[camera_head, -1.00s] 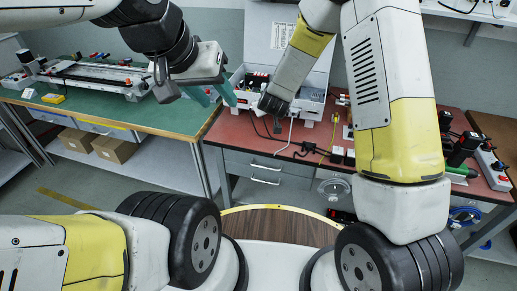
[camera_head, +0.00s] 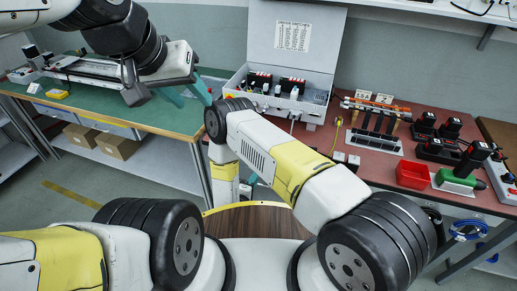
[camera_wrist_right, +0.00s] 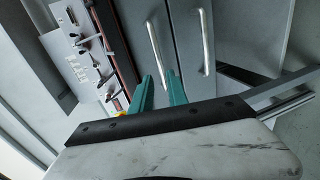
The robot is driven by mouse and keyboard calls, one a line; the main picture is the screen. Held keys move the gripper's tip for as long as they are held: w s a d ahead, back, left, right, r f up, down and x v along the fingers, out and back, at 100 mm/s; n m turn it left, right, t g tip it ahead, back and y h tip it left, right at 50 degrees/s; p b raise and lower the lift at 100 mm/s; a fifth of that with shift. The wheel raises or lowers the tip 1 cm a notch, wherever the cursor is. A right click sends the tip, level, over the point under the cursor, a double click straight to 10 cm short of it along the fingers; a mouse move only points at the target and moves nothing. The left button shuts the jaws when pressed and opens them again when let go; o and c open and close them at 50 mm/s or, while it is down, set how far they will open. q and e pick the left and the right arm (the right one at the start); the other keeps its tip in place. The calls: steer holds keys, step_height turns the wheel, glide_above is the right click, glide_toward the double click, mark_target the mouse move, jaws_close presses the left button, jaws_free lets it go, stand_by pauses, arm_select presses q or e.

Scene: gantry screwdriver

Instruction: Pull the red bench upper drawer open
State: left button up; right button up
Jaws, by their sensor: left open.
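The red bench (camera_head: 385,165) stands at the right in the head view, and my right arm hides its drawers there. In the right wrist view, the upper drawer's bar handle (camera_wrist_right: 154,48) is the one nearer the bench top edge. The lower drawer's handle (camera_wrist_right: 206,42) is beside it. My right gripper (camera_wrist_right: 160,90) is open, its green fingers pointing at the upper handle, whose near end shows between them. I cannot tell whether they touch it. The drawers look closed. My left gripper (camera_head: 188,92) is open and empty above the green bench's right edge.
The green bench (camera_head: 150,118) at left carries a rail fixture. The red bench holds an open grey case (camera_head: 285,90), a red bin (camera_head: 412,174), a green-handled tool (camera_head: 455,180) and black chargers (camera_head: 437,150). Cardboard boxes (camera_head: 118,146) sit on the green bench's lower shelf.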

steer(key=x, duration=0.7)
steer(key=shift+w+d+f, duration=0.15)
steer(key=shift+w, duration=0.05)
jaws_close()
stand_by(1.3)
